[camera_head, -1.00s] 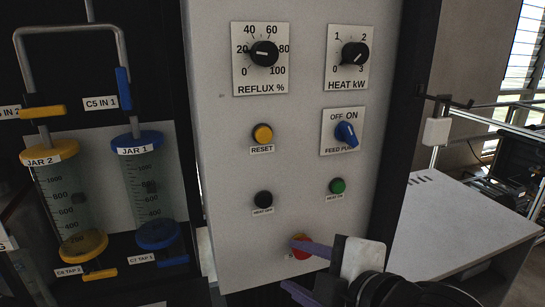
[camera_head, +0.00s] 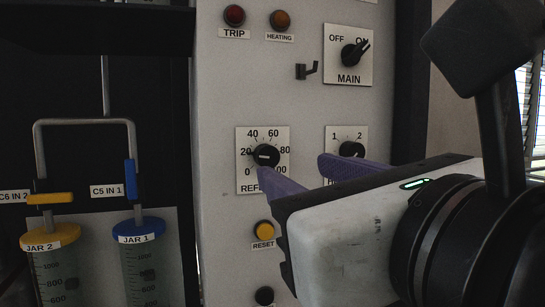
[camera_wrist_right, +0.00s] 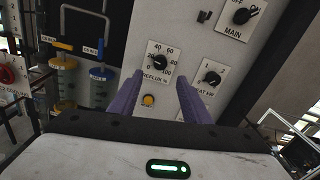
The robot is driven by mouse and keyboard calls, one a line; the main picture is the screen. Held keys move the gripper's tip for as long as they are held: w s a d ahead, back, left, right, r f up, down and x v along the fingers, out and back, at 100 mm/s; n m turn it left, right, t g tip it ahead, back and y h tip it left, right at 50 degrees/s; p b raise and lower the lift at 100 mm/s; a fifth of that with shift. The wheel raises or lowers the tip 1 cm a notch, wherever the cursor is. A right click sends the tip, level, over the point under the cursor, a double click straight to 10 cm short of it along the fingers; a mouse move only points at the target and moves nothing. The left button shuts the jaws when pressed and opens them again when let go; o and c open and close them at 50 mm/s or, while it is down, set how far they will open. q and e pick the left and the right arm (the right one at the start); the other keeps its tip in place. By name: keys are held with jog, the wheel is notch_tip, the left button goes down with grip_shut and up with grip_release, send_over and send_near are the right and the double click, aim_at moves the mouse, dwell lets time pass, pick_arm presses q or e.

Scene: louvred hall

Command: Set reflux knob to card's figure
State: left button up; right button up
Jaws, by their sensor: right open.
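The black reflux knob (camera_head: 266,156) sits on a white dial plate marked 0 to 100 on the grey panel. Its white mark points left, at about 20. It also shows in the right wrist view (camera_wrist_right: 160,62), just beyond the gap between my fingertips. My right gripper (camera_head: 293,165) is open and empty, its purple fingers (camera_wrist_right: 160,77) spread before the panel. In the head view one finger covers part of the REFLUX label. The fingers look apart from the knob. No card with a figure shows. My left gripper is out of view.
The heat knob (camera_head: 352,150) is right of the reflux knob, partly behind my gripper. The yellow RESET button (camera_head: 265,229) is below. Above are the MAIN switch (camera_head: 355,54), an empty hook (camera_head: 307,71) and a red TRIP lamp (camera_head: 234,15). Jars stand at left.

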aim_at(269, 156)
jog(key=p+x, duration=0.2)
jog(key=x, duration=0.8)
jog(key=shift+w, duration=0.1)
jog(key=c, duration=1)
